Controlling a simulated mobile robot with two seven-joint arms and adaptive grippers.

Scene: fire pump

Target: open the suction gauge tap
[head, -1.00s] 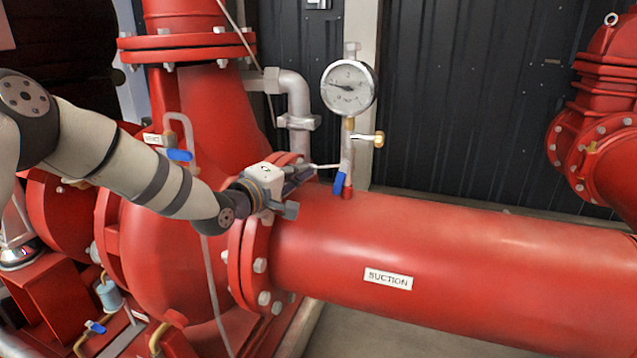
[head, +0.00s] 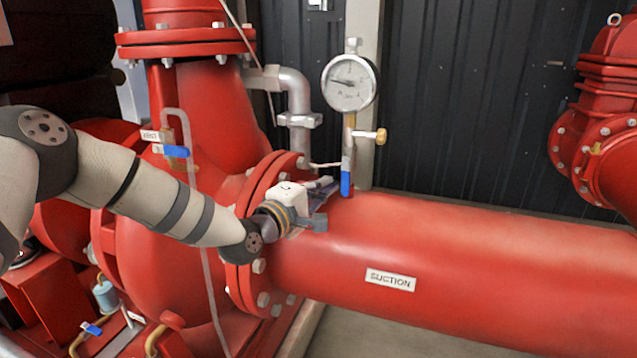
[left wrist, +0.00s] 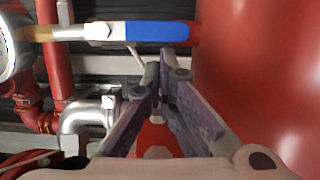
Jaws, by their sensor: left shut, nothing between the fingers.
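The suction gauge tap has a blue lever (head: 346,183), which hangs straight down in line with the gauge's stem. The lever is also near the top of the left wrist view (left wrist: 157,31), lying along the stem. The round gauge (head: 349,83) sits above it, over the red suction pipe (head: 470,255). My left gripper (head: 330,186) is shut and empty, just left of the lever and close above the pipe. In the left wrist view, its fingertips (left wrist: 165,70) are together just below the lever; I cannot tell whether they touch it. My right gripper is not in view.
A brass side cock (head: 378,137) sticks out to the right of the stem. A grey elbow pipe (head: 297,100) and a bolted red flange (head: 262,215) are close behind and left of my gripper. Another blue-handled valve (head: 176,152) is farther left.

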